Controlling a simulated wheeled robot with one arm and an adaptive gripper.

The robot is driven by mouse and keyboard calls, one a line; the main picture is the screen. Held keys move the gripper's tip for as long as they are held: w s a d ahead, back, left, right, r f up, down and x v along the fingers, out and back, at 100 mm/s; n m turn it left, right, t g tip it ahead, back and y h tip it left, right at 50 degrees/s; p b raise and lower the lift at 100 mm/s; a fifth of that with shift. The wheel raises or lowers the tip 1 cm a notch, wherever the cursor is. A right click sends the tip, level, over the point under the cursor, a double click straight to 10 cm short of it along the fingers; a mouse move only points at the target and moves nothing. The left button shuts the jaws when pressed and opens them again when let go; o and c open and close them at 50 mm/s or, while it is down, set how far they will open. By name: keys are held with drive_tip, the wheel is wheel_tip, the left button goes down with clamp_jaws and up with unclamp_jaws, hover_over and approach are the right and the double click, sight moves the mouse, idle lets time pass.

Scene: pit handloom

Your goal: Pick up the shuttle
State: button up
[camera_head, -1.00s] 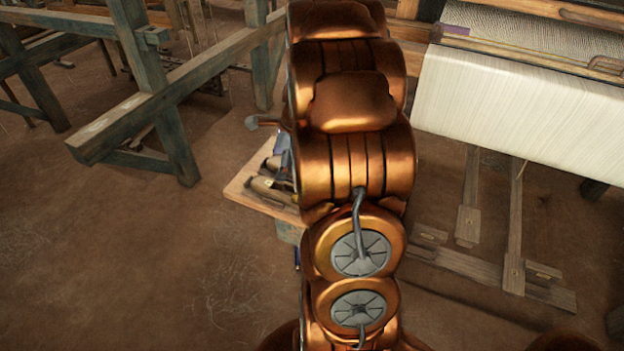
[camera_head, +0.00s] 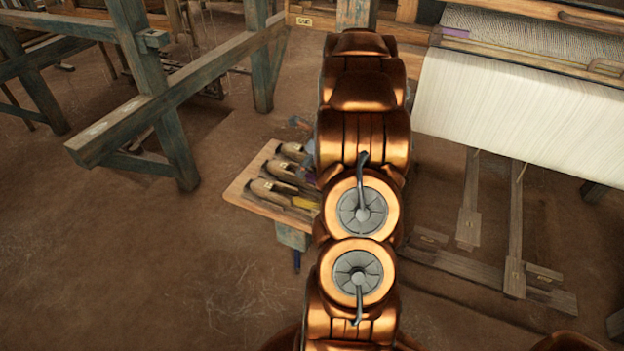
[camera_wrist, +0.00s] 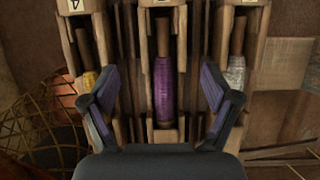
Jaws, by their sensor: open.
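In the wrist view, a wooden shuttle with a purple-wound bobbin (camera_wrist: 163,92) lies between the fingers of my gripper (camera_wrist: 160,88). The fingers are open, one to each side of it, with a gap on both sides. A shuttle with a yellow bobbin and a tag that looks like "4" (camera_wrist: 84,45) lies to the left, partly behind the left finger. A shuttle with a pale silvery bobbin (camera_wrist: 237,65) lies to the right. In the head view, shuttles (camera_head: 270,192) lie side by side on a small wooden stand (camera_head: 236,190). My arm hides my gripper and part of the stand there.
A blue-grey timber frame (camera_head: 150,100) stands left of the stand. A loom with white cloth (camera_head: 520,110) stands to the right, with wooden treadles (camera_head: 515,230) below. In the wrist view, a wire basket (camera_wrist: 40,125) sits at the left. Floor front left is bare.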

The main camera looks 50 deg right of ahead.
sight(281, 168)
drive_tip(key=shift+d+p+x, duration=0.2)
drive_tip(key=shift+p+x, duration=0.15)
drive_tip(key=shift+x, duration=1.75)
drive_tip(key=shift+w, duration=0.15)
drive_tip(key=shift+c, duration=0.4)
drive_tip(key=c, duration=1.4)
drive_tip(key=shift+r, duration=0.1)
